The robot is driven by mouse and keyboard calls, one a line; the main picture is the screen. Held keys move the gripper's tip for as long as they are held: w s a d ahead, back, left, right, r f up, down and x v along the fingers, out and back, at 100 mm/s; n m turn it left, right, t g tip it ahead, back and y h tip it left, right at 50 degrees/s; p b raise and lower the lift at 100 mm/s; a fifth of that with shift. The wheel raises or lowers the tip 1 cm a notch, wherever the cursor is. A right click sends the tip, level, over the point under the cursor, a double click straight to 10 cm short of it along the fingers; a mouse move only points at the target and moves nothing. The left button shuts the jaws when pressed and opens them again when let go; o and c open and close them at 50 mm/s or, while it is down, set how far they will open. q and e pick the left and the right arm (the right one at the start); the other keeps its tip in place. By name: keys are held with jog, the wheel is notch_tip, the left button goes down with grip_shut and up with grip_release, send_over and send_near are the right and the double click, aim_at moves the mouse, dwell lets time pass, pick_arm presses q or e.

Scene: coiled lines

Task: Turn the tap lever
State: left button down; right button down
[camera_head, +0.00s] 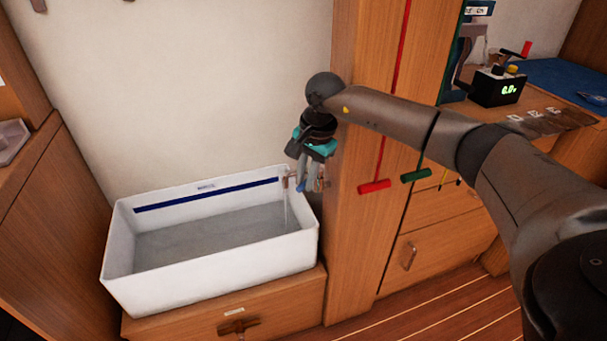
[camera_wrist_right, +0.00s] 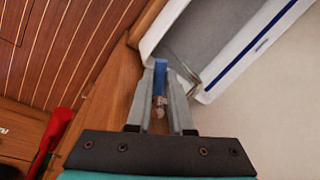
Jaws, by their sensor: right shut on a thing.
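The tap (camera_head: 285,181) is at the right end of a white basin, beside the wooden post, and a thin stream of water seems to fall from it. Its blue lever shows in the right wrist view (camera_wrist_right: 160,78), between my fingers. My right gripper (camera_head: 312,187) points down at the basin's right rear corner. In the wrist view my right gripper (camera_wrist_right: 161,98) is shut on the lever. The fingers hide much of the tap body. My left gripper is out of view.
The white basin (camera_head: 215,268) stands on a wooden cabinet (camera_head: 285,300). A wooden post (camera_head: 350,225) is close to the right of my gripper. Red (camera_head: 375,187) and green (camera_head: 416,175) T-shaped handles are right of it. A workbench with a digital meter (camera_head: 497,88) is farther right.

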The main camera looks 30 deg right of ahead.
dwell(0.3)
jog(key=c, duration=0.8)
grip_release()
jog(key=shift+r, duration=0.45)
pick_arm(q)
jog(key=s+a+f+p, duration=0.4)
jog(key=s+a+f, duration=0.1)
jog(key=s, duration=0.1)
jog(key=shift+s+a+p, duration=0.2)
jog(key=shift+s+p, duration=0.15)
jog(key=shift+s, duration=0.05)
pick_arm(e)
jog(key=shift+s+d+r, duration=0.2)
jog(key=shift+s+r, duration=0.25)
jog(key=shift+r, duration=1.9)
jog(key=shift+s+d+r, duration=0.15)
jog(key=shift+s+r, duration=0.35)
jog(key=shift+r, duration=1.85)
jog(key=shift+s+d+r, duration=0.2)
jog(key=shift+s+r, duration=0.25)
jog(key=shift+r, duration=1.9)
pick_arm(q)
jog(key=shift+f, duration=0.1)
